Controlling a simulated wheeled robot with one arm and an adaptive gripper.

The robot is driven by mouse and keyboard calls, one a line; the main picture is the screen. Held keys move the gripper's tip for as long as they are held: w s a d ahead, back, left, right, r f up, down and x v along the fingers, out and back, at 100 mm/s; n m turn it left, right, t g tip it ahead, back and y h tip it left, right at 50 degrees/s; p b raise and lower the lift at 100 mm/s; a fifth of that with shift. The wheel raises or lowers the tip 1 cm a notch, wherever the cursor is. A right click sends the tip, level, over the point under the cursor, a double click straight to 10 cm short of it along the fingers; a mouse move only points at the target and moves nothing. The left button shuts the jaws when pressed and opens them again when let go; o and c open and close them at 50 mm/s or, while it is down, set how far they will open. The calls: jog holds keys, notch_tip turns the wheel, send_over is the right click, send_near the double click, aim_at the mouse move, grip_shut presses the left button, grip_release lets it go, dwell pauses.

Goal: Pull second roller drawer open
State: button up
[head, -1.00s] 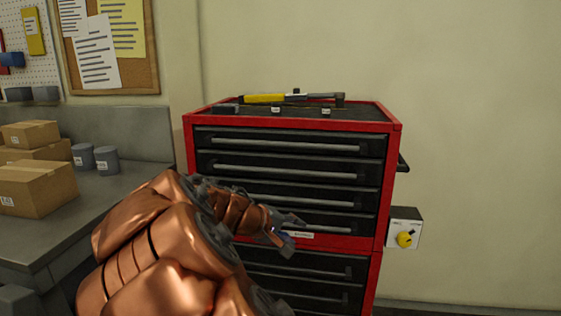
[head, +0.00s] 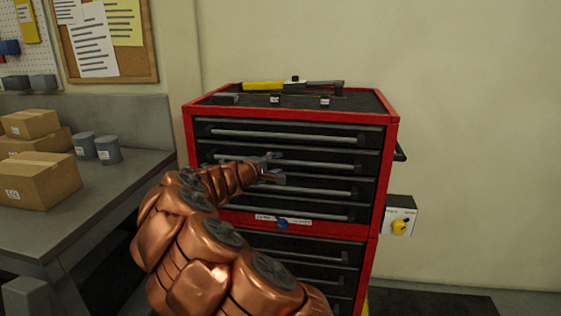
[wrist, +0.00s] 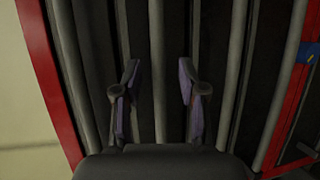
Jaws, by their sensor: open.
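The red tool cabinet (head: 391,150) has several black drawers with long grey bar handles. The second drawer from the top (head: 372,172) is shut, and its bar handle (head: 325,165) runs across its front. In the wrist view the cabinet appears turned, with the handles running up and down. There the second handle (wrist: 158,60) shows between the two open fingers of my gripper (wrist: 158,70). I cannot tell whether the fingertips reach past the bar.
A yellow and black tool (head: 293,86) lies on the cabinet top. A yellow-knobbed switch box (head: 400,216) is at its right. A grey bench (head: 120,180) with cardboard boxes (head: 38,180) and grey canisters (head: 107,150) stands left.

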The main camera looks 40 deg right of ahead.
aim_at(279, 162)
jog(key=shift+x, duration=1.55)
jog(key=shift+r, duration=0.1)
grip_shut()
